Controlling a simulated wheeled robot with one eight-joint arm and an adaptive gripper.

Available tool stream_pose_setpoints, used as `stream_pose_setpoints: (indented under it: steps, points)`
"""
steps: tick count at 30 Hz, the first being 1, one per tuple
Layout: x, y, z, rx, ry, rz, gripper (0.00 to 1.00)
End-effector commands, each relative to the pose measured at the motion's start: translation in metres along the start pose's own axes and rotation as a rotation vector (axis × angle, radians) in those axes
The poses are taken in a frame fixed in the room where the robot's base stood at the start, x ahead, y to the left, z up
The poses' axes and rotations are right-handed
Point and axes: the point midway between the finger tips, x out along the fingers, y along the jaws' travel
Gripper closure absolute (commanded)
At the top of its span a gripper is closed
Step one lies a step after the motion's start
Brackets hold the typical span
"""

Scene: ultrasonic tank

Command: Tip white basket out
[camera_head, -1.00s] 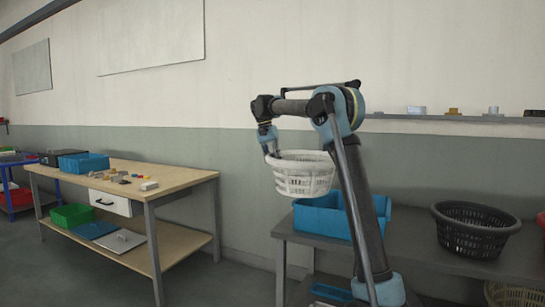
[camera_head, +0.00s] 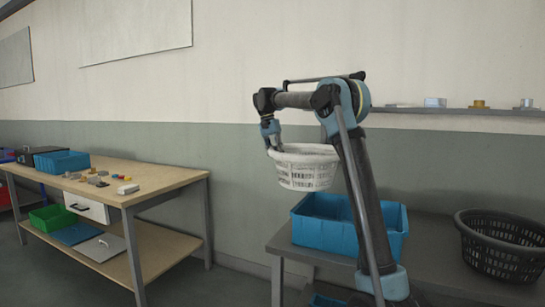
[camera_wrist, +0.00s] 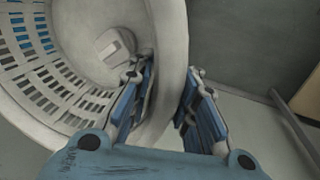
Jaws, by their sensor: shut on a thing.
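The white basket (camera_head: 305,168) hangs in the air in the head view, roughly upright, above and slightly left of the blue bin on the dark table. My gripper (camera_head: 272,142) is shut on the left side of its rim. In the wrist view my gripper's fingers (camera_wrist: 165,100) clasp the basket's rim from both sides. The slotted wall of the white basket (camera_wrist: 40,75) fills the left of that view. A pale blocky item (camera_wrist: 115,46) shows inside the basket; the rest of its contents is hidden in the head view.
A blue bin (camera_head: 325,232) stands on the dark table (camera_head: 430,262), with a black basket (camera_head: 500,245) to its right. A wooden workbench (camera_head: 165,185) with small parts and a blue box (camera_head: 62,161) stands at left. A wall shelf (camera_head: 450,109) holds small items.

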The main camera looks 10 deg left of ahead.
Motion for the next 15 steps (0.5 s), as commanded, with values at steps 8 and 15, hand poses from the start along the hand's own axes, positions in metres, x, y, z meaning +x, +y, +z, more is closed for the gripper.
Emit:
stream_pose_setpoints:
  steps: [8,15]
  points:
    - [-0.004,-0.012,0.011,-0.017,0.004,0.0,1.0]
    - [-0.006,-0.015,0.015,-0.023,0.005,-0.007,1.0]
